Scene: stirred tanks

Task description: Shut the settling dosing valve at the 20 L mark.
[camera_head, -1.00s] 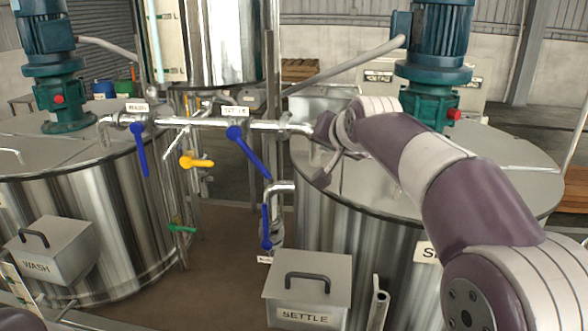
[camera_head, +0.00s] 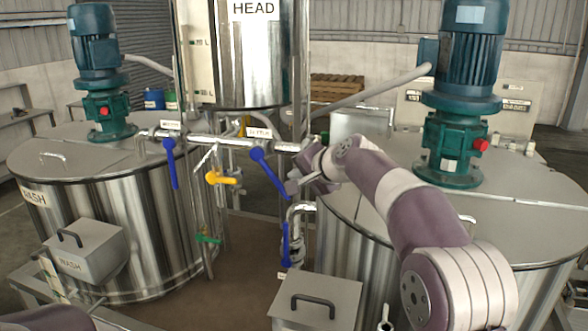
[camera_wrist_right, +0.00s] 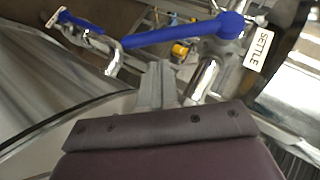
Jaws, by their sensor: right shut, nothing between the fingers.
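The settling dosing valve has a blue lever (camera_head: 270,172) under a SETTLE label (camera_head: 259,132) on the horizontal pipe. The lever slants down and right from the pipe. In the right wrist view the lever (camera_wrist_right: 180,32) lies across the top, beside its SETTLE label (camera_wrist_right: 260,48). My right gripper (camera_head: 296,186) is shut and empty, close to the lever's free end; contact cannot be told. Its fingers (camera_wrist_right: 157,85) show below the lever in the wrist view. The HEAD tank (camera_head: 250,60) has a gauge strip (camera_head: 198,50) at its left; its level is unreadable. My left gripper is out of view.
A second blue lever (camera_head: 170,163) hangs straight down at the left, and another blue lever (camera_head: 286,245) stands below the pipe. A yellow handle (camera_head: 221,178) and a green one (camera_head: 208,239) lie between the WASH tank (camera_head: 120,225) and the right tank (camera_head: 535,215).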

